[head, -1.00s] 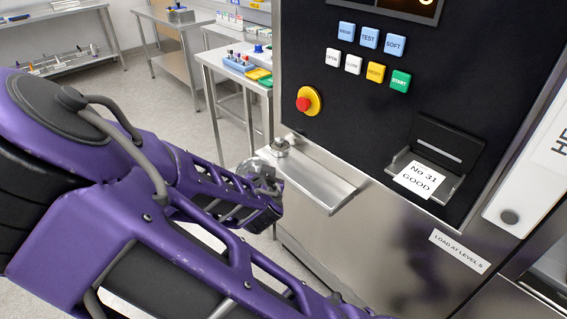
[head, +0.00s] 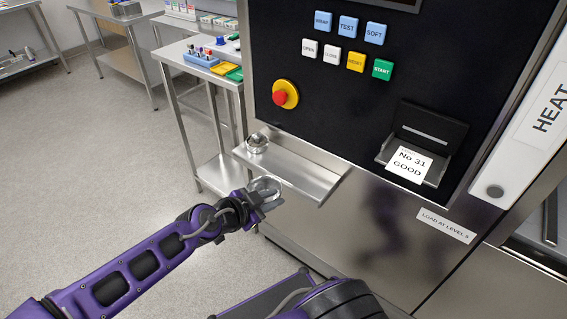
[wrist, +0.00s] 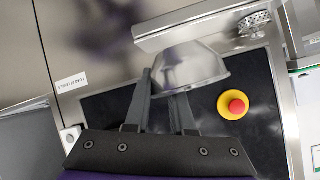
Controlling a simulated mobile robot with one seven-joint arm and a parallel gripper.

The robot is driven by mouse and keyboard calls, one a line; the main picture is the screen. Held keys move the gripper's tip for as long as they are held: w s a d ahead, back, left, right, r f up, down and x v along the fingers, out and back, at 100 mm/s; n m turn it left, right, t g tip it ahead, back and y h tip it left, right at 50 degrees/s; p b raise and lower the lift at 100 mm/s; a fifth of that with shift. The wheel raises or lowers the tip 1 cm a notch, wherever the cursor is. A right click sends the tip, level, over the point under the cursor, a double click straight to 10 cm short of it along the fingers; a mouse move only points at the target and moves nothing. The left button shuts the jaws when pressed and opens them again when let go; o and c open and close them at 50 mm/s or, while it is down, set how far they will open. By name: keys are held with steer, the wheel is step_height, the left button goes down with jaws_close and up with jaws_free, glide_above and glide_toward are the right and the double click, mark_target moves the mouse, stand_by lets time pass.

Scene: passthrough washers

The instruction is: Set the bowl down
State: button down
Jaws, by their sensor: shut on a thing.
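My gripper (head: 256,197) is shut on the shiny metal bowl (head: 267,185), in front of and below the left part of the steel shelf (head: 300,178) in the head view. In the wrist view the bowl (wrist: 192,66) is held at its rim between the two dark fingers of my gripper (wrist: 165,92). The bowl appears beside the shelf (wrist: 170,28) there. I cannot tell whether they touch.
A small round metal fitting (head: 257,143) is at the shelf's left end. Above is a black panel with coloured buttons and a red emergency button (head: 281,97). A slot holds a "No 31 GOOD" slip (head: 411,164). A side table (head: 190,58) stands left.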

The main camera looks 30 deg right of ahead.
steer(key=shift+s+d+f+m+g, duration=0.1)
steer(key=shift+s+f+m+g, duration=0.05)
steer(key=shift+s+m+g, duration=0.15)
steer(key=b, duration=0.3)
glide_above(316, 182)
step_height(316, 182, down, 2)
steer(key=shift+s, duration=0.1)
steer(key=shift+a+f, duration=0.2)
steer(key=shift+f, duration=0.4)
steer(key=f+b, duration=0.1)
steer(key=f, duration=0.3)
steer(key=shift+d, duration=0.2)
steer(key=c, duration=0.8)
jaws_free()
steer(key=shift+o, duration=0.2)
